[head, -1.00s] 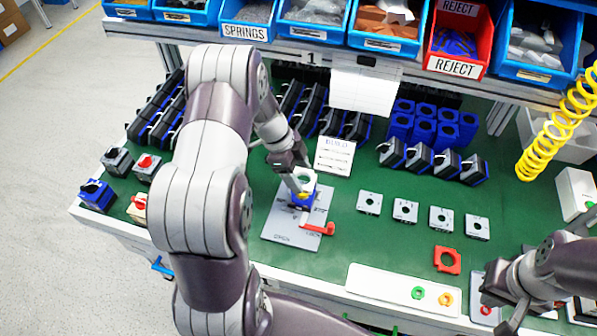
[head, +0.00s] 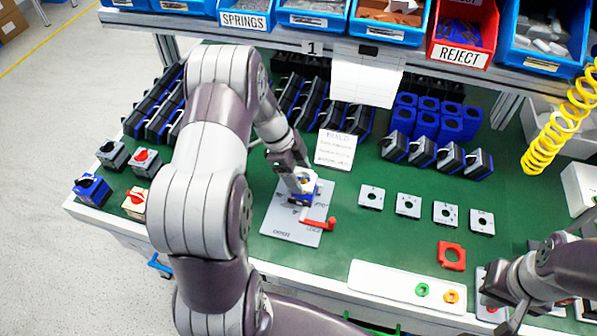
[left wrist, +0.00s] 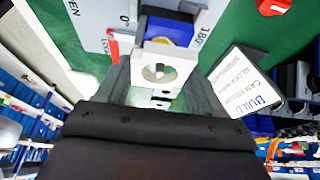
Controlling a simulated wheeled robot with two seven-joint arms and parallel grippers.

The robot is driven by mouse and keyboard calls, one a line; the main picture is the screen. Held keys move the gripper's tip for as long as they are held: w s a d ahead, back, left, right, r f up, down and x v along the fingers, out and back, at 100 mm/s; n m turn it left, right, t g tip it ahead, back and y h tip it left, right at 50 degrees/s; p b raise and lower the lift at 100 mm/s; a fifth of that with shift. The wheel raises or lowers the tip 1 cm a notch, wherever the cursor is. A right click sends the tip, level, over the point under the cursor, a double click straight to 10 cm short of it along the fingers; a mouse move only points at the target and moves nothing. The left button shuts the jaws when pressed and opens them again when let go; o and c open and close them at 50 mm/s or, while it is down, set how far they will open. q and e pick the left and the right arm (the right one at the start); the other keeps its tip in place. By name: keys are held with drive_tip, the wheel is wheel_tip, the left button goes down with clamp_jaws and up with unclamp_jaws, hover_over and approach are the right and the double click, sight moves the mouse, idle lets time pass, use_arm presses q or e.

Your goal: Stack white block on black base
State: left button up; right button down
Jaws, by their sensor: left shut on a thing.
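My left gripper (head: 299,182) is shut on a white square block (head: 307,184) with a round hole. In the left wrist view the white block (left wrist: 162,66) sits between the two fingers. Below it is a blue and dark base (head: 301,199), with some yellow showing at its top in the left wrist view (left wrist: 160,41). The base stands on a grey plate (head: 283,221) with a red lever (head: 319,223). I cannot tell whether the block touches the base. My right gripper (head: 507,302) is at the lower right, and its fingers are unclear.
A build card (head: 335,150) stands close behind the plate. Several white square plates (head: 408,205) lie in a row to the right. A red square part (head: 451,256) and a white tray (head: 398,288) with small rings lie nearer the front. Green mat between them is clear.

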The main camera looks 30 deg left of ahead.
use_arm(q)
drive_tip(key=shift+f, duration=0.35)
drive_tip(key=o, duration=1.1)
drive_tip(key=shift+r, duration=0.1)
drive_tip(key=p+v, duration=0.3)
drive_tip(key=v, duration=0.9)
drive_tip(key=shift+s+a+r, duration=0.1)
drive_tip(key=shift+a+r, duration=0.1)
drive_tip(key=shift+r, duration=0.05)
